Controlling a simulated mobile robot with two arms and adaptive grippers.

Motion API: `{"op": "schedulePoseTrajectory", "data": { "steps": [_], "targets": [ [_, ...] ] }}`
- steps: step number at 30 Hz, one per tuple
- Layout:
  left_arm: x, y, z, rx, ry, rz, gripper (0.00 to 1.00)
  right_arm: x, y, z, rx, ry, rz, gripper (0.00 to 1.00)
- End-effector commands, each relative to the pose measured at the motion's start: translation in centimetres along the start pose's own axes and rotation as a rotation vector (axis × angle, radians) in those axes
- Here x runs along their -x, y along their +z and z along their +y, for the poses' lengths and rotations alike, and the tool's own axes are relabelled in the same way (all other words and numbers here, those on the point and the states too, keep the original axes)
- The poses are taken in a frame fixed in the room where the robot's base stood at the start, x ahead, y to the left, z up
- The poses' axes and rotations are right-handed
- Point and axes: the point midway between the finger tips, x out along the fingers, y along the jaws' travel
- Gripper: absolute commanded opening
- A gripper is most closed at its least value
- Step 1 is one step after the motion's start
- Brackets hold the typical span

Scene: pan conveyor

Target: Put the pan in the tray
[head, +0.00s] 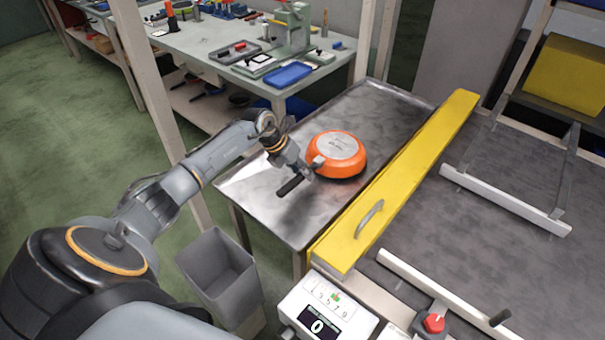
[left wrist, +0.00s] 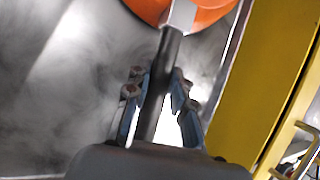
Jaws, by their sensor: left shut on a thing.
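An orange pan (head: 338,155) with a grey base facing up is over the metal tray (head: 262,205), towards its right side near the yellow bar. I cannot tell whether the pan rests on the metal or is slightly above it. My left gripper (head: 298,172) is shut on the pan's black handle, whose end (head: 290,186) sticks out past the fingers. In the left wrist view the handle (left wrist: 158,95) runs between the fingers (left wrist: 160,112), and the orange pan (left wrist: 205,14) shows at the top. My right gripper is out of view.
A yellow bar (head: 405,180) with a metal handle runs along the tray's right side, beside the dark conveyor (head: 440,235). A grey bin (head: 218,272) stands in front of the tray. A control box (head: 325,310) and red button (head: 434,322) are at the front. A cluttered workbench (head: 205,40) stands behind.

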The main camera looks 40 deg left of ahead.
Motion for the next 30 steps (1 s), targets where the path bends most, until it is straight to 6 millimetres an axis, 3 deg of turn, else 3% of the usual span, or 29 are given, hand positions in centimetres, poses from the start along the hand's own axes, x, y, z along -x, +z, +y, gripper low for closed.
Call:
{"op": "schedulePoseTrajectory", "data": {
  "steps": [10,11,13,14,24,30],
  "targets": [
    [-1.1,-0.3,0.4,-0.001,0.000,-0.005,0.00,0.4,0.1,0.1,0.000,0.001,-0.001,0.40],
    [-1.2,-0.6,0.4,0.000,0.001,0.001,0.29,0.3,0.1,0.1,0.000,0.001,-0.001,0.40],
    [-1.2,-0.6,0.4,0.000,0.001,0.001,0.43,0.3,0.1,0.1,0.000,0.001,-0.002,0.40],
    [-1.2,-0.6,0.4,0.000,0.001,0.000,0.46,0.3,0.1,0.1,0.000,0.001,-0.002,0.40],
    [-0.8,-0.5,0.5,0.000,0.001,-0.002,0.46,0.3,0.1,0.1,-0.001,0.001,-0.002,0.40],
    [2.0,-0.5,0.5,-0.002,0.004,-0.002,0.46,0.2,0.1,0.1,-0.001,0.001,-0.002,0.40]
  ]
}}
